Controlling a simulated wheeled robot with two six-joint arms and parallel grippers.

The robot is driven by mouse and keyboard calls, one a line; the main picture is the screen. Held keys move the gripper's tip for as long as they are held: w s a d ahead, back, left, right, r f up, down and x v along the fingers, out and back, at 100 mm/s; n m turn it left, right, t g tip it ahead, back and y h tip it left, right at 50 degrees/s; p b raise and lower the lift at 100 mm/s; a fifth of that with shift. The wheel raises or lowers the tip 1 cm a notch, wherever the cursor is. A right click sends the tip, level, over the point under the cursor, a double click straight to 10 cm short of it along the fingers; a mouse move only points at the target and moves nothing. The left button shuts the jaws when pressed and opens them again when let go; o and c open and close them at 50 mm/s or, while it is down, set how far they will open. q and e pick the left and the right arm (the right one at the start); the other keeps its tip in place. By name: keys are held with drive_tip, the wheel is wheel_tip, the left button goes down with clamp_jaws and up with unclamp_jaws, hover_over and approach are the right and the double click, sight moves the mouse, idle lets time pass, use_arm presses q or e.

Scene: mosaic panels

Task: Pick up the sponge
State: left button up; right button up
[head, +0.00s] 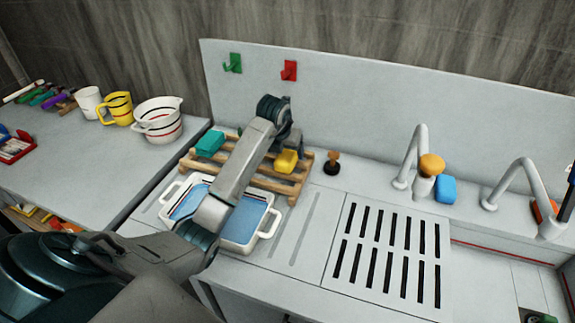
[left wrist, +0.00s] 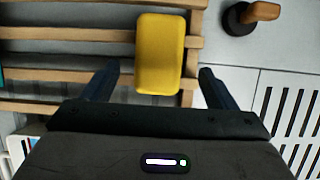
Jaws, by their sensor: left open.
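A yellow block-shaped sponge (head: 287,161) lies on the right part of the slatted wooden rack (head: 296,189). In the left wrist view the yellow sponge (left wrist: 160,45) lies ahead of my left gripper, its near end reaching in line between the two fingers. My left gripper (left wrist: 158,70) is open and empty, with a gap on both sides of the sponge. In the head view my left arm reaches over the basin, and the left gripper (head: 290,138) is partly hidden behind its wrist. My right gripper is not in view.
A teal block (head: 210,143) lies on the rack's left end. A white basin (head: 268,229) with blue inside stands in front, partly under my arm. A wooden-handled brush (head: 332,163) stands right of the rack. A blue block (head: 446,189) and taps are farther right.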

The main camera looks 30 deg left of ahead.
sight(287, 155)
use_arm(q)
drive_tip(key=b+x, duration=0.3)
drive_tip(key=x, duration=0.1)
drive_tip(key=shift+w+a+f+b, duration=0.2)
drive_tip(key=shift+w+f+b, duration=0.05)
drive_tip(key=shift+w+b, duration=0.15)
drive_tip(key=shift+w+f, duration=0.15)
drive_tip(key=shift+w, duration=0.05)
drive_tip(key=shift+s, duration=0.1)
drive_tip(key=shift+f+b, duration=0.2)
drive_tip(key=shift+b, duration=0.15)
drive_tip(key=c, duration=1.1)
drive_tip(key=shift+o, duration=0.2)
